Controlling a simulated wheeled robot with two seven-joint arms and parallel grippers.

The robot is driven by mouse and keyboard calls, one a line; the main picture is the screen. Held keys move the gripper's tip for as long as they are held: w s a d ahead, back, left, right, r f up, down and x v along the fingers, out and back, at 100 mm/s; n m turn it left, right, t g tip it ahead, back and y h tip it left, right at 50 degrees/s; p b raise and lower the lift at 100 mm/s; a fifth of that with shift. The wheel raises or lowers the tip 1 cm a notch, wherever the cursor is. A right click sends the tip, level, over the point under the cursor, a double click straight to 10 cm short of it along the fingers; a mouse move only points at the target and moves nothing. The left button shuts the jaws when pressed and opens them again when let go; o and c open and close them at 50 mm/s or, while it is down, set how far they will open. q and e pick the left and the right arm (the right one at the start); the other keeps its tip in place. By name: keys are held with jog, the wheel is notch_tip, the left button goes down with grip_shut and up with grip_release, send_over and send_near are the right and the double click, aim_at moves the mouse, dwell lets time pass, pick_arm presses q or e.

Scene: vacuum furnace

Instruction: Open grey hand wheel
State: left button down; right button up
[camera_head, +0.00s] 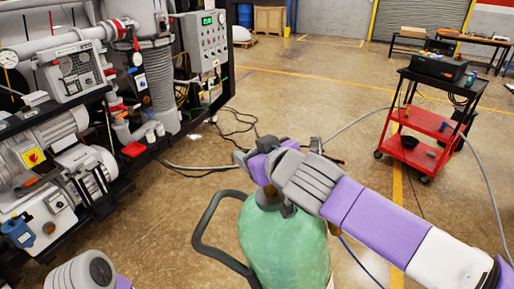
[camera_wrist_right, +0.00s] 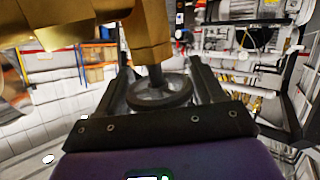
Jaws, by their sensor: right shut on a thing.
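The grey hand wheel (camera_wrist_right: 160,95) shows in the right wrist view as a dark round rim on a short stem, below a brass valve body (camera_wrist_right: 148,35). My right gripper (camera_wrist_right: 159,75) is shut on the wheel, with one dark finger on each side of the rim. In the head view my right gripper (camera_head: 262,165) is at the top of a green gas cylinder (camera_head: 284,245) and hides the wheel there. My left gripper is not in view; only a grey part of my left arm (camera_head: 85,272) shows at the lower left.
A black cart handle (camera_head: 203,222) stands left of the cylinder. Furnace equipment with pumps and a control box (camera_head: 203,45) fills the left side. A red tool cart (camera_head: 428,120) stands at the right. Cables and a hose cross the floor; open floor lies behind the cylinder.

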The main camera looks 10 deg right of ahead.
dwell(0.3)
jog(key=o, duration=1)
jog(key=shift+v, duration=3.8)
